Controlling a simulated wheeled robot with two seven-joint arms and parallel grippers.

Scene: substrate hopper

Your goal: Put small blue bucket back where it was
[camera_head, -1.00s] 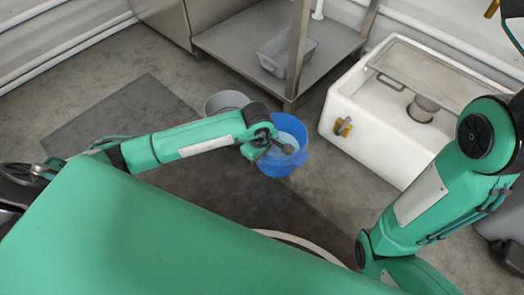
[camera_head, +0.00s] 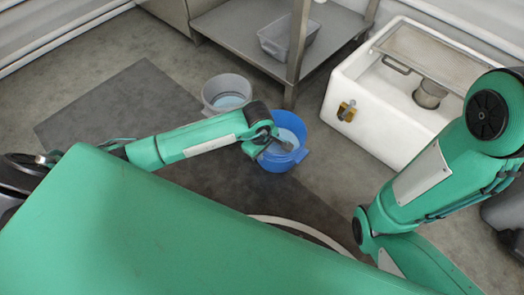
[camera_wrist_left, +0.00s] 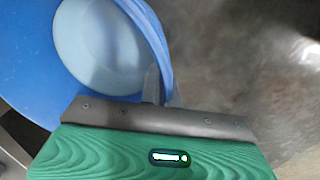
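The small blue bucket (camera_head: 278,164) is right of centre in the head view, near the shelf leg, with pale contents inside. It also fills the upper left of the left wrist view (camera_wrist_left: 25,70). My left gripper (camera_head: 284,146) is at the bucket's near rim. In the left wrist view its narrow fingers (camera_wrist_left: 161,88) sit close together, one on each side of the blue rim, so it looks shut on the bucket wall. I cannot tell whether the bucket touches the floor. My right arm shows at the right, but its gripper is out of view.
A grey bucket (camera_head: 211,103) stands just left of the blue one, behind my left forearm. A metal shelf (camera_head: 235,36) with a grey tub (camera_head: 272,49) stands behind. A white basin (camera_head: 360,138) with a tap is at the right. Dark floor matting lies at the left.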

